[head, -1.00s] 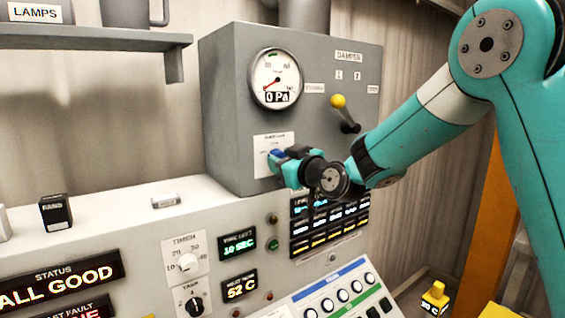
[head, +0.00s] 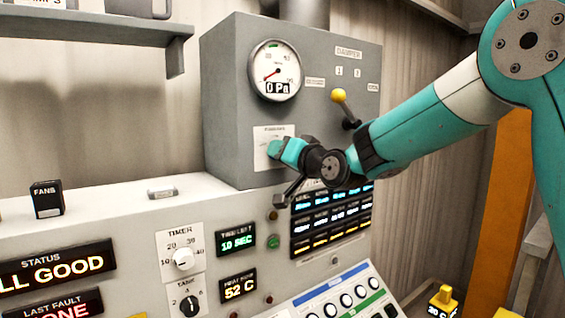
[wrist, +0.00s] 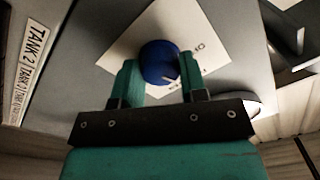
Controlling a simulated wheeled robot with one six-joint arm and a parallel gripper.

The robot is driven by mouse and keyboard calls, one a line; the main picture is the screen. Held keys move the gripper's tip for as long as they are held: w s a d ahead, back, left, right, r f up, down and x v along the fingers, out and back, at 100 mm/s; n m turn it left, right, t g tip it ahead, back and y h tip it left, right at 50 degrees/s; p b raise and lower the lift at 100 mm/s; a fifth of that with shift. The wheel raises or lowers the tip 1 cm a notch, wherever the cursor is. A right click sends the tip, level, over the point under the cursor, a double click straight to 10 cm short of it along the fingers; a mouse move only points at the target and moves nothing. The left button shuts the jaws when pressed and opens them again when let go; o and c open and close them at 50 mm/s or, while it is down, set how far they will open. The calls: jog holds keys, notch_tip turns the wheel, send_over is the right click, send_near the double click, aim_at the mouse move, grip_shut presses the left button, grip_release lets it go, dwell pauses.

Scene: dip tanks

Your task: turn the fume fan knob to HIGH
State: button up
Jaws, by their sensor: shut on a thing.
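The blue fan knob (wrist: 158,62) sits on a white label plate (wrist: 208,48) on the grey box. In the wrist view it lies between the two teal fingers of my gripper (wrist: 158,74), which is shut on it. A pale mark shows at the knob's lower right edge; I cannot read the setting. In the head view my gripper (head: 276,151) is at the plate (head: 263,136) on the box's front, and its fingers hide the knob. The plate's lettering is too small or partly covered to read.
A pressure gauge (head: 275,70) reading 0 Pa is above the plate. A yellow-tipped damper lever (head: 339,96) stands right of it, close to my arm. Below are the sloped console with a timer knob (head: 183,258), displays and a lit grid panel (head: 331,222).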

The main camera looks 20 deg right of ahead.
jog(key=shift+a+m+h+b, duration=0.15)
jog(key=shift+m+b, duration=0.95)
jog(key=shift+m, duration=2.65)
jog(key=shift+d+m+h+b, duration=0.15)
jog(key=shift+m+b, duration=0.95)
jog(key=shift+m, duration=2.65)
jog(key=shift+a, duration=0.1)
jog(key=o, duration=0.9)
jog(key=shift+o, duration=0.2)
jog(key=shift+s, duration=0.1)
